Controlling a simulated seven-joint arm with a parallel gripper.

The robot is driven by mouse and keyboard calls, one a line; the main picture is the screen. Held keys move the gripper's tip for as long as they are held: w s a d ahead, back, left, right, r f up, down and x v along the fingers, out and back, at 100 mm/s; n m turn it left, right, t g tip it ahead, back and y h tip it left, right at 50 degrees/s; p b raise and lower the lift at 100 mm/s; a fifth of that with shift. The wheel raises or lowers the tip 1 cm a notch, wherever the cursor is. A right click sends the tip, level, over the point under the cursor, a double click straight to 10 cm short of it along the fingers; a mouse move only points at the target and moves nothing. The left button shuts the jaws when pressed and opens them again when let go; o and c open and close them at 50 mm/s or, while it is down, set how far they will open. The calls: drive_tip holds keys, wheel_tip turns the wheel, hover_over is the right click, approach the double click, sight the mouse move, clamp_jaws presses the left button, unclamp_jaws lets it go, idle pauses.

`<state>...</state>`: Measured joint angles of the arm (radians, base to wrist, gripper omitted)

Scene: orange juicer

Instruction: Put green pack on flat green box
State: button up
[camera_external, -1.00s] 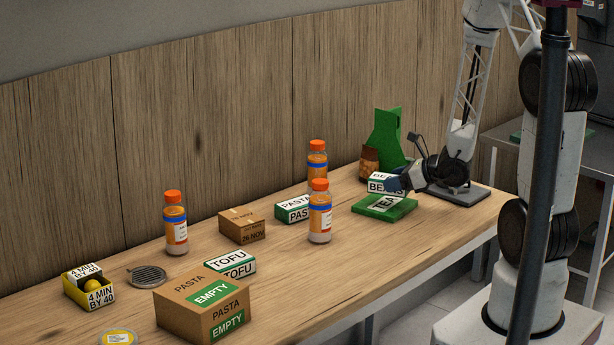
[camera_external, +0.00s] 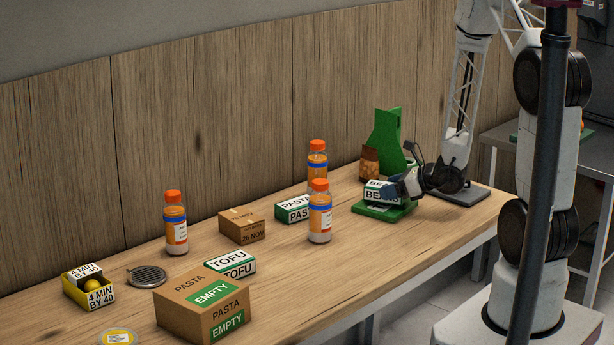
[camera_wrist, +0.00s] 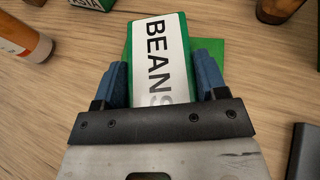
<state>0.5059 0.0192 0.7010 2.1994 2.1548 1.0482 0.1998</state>
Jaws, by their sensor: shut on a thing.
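The green pack (camera_external: 377,193) has a white label reading BEANS, and the wrist view shows that label large between the fingers (camera_wrist: 160,58). My gripper (camera_external: 393,189) is shut on the pack, with one blue finger on each side of it in the wrist view (camera_wrist: 167,82). The flat green box (camera_external: 384,212) lies on the table directly under the pack; its TEA label is now covered. Its green edge shows beside the pack in the wrist view (camera_wrist: 209,47). I cannot tell whether the pack touches the box.
A jar (camera_external: 369,162) and an upright green stand (camera_external: 388,139) are behind the flat box. Orange-capped bottles (camera_external: 320,212) and a PASTA pack (camera_external: 293,208) are to the left. A dark grey plate (camera_external: 466,196) is to the right. Bare table lies in front.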

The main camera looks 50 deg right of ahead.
drive_tip(key=shift+f, duration=0.4)
drive_tip(key=shift+f, duration=0.15)
drive_tip(key=o, duration=1)
drive_tip(key=shift+s+d+r, duration=0.25)
drive_tip(key=shift+s+r, duration=0.2)
drive_tip(key=shift+s, duration=0.1)
drive_tip(key=shift+v, duration=5.35)
